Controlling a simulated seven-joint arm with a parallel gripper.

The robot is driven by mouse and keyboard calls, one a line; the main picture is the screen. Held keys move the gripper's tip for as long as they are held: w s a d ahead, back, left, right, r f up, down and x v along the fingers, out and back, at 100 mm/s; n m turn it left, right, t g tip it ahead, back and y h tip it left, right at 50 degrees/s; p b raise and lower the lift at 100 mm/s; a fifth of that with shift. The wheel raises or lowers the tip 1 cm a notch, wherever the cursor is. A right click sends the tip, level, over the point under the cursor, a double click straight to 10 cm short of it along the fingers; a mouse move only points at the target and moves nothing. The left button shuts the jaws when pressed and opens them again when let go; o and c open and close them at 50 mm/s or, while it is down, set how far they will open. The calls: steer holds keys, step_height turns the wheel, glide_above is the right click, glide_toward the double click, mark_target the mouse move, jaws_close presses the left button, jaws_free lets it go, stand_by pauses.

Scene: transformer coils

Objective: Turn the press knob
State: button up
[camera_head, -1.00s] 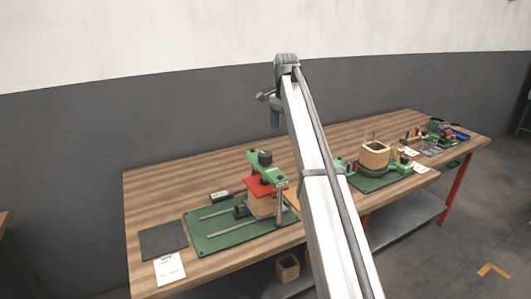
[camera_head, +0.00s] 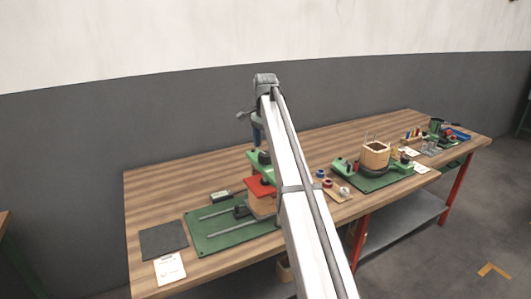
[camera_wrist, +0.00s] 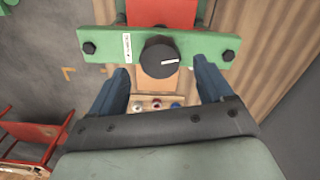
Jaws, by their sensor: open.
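The press knob (camera_wrist: 160,57) is a round black knob with a white mark, on top of the press's green crossbar (camera_wrist: 205,49) in the wrist view. In the head view the press's red plate (camera_head: 260,187) shows below the green crossbar (camera_head: 258,163), and the knob (camera_head: 264,157) is partly covered by my arm. My gripper (camera_wrist: 160,75) is open, with its two blue fingers apart on either side of the knob's near edge in the picture. The fingers look above the crossbar, and I cannot tell the height gap. Nothing is between them in their grip.
The press stands on a green base (camera_head: 207,240) on the wooden table (camera_head: 165,195). A dark mat (camera_head: 163,240) and a paper card (camera_head: 170,269) lie to the left. A wooden coil form (camera_head: 375,155) and small spools stand to the right. The back left of the table is clear.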

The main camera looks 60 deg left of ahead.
mark_target(265, 153)
steer(key=shift+f, duration=1.75)
steer(key=c, duration=1)
steer(key=shift+c, duration=0.2)
